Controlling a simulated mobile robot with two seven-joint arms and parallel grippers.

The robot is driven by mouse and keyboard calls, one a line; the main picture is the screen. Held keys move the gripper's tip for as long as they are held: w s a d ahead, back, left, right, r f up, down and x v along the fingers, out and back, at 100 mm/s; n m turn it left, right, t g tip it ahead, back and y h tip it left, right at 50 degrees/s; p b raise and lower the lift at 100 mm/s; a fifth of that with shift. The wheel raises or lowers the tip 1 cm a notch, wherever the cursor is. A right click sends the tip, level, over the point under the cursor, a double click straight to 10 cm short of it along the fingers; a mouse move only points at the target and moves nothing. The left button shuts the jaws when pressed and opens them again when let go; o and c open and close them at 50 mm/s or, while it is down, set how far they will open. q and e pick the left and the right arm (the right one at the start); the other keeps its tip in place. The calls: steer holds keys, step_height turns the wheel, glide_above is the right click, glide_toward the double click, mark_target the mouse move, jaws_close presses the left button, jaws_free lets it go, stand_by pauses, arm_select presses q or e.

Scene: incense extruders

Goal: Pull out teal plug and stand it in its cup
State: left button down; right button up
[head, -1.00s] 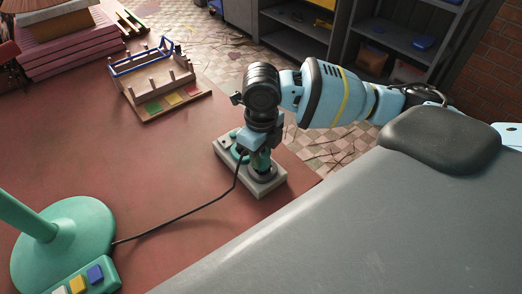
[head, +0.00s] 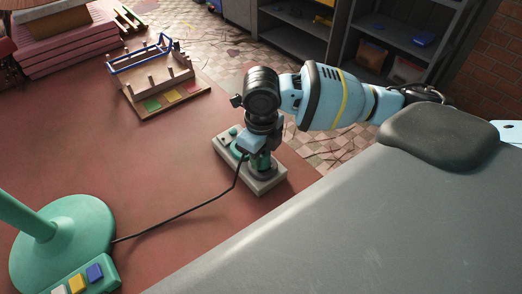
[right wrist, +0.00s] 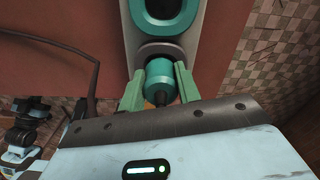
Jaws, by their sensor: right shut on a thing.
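The teal plug (right wrist: 158,78) sits between the green fingers of my right gripper (right wrist: 158,88), which is shut on it, in the right wrist view. The plug's far end is at a dark round opening in a grey block; I cannot tell how deep it sits. In the head view my right gripper (head: 257,150) is low over the grey block (head: 262,187), and hides most of the plug. A teal oval ring (right wrist: 196,12) is on the block beyond the plug. I cannot tell which part is the cup. My left gripper is not in view.
A black cord (head: 190,211) runs across the red table (head: 130,150) from the teal round base (head: 75,235) to the gripper area. A wooden peg rack (head: 150,85) with a blue handle stands at the back. The table between is clear.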

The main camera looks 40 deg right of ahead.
steer(key=shift+f, duration=0.1)
steer(key=o, duration=1.1)
steer(key=shift+c, duration=0.2)
step_height(320, 180, up, 8)
steer(key=shift+f, duration=0.1)
